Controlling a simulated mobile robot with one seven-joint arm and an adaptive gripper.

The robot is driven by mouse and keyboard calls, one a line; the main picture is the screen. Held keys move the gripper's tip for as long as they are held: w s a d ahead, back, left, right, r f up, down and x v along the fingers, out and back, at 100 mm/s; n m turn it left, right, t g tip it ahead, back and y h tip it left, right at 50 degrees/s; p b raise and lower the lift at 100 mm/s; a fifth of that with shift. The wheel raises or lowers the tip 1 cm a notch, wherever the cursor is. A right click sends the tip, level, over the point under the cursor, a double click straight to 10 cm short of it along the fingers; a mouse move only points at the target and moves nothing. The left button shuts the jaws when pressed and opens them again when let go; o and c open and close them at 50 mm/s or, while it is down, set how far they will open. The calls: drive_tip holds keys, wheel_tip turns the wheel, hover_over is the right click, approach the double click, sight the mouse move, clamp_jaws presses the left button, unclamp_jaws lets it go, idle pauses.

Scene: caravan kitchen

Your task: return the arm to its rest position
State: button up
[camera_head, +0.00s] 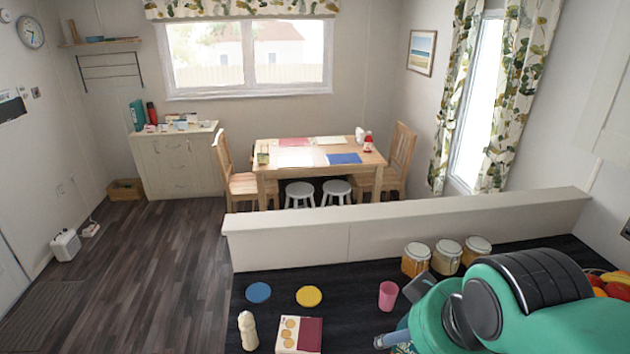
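My teal and black arm (520,305) fills the lower right of the head view, folded over the dark counter (345,285). I cannot make out my gripper or its fingers; the arm's own links hide that area. A grey flat piece (419,287) and a blue-grey rounded end (391,340) show at the arm's left side. I cannot tell whether either is part of the gripper.
A pink cup (388,295) stands close left of the arm. Several lidded jars (447,257) stand behind it, and fruit (612,285) lies at the right. Blue (258,292) and yellow (309,296) discs, a cream bottle (248,331) and a box (299,334) are further left.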

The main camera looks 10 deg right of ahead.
wheel_tip(320, 180, down, 2)
drive_tip(key=shift+f+b, duration=0.1)
drive_tip(key=shift+b, duration=0.65)
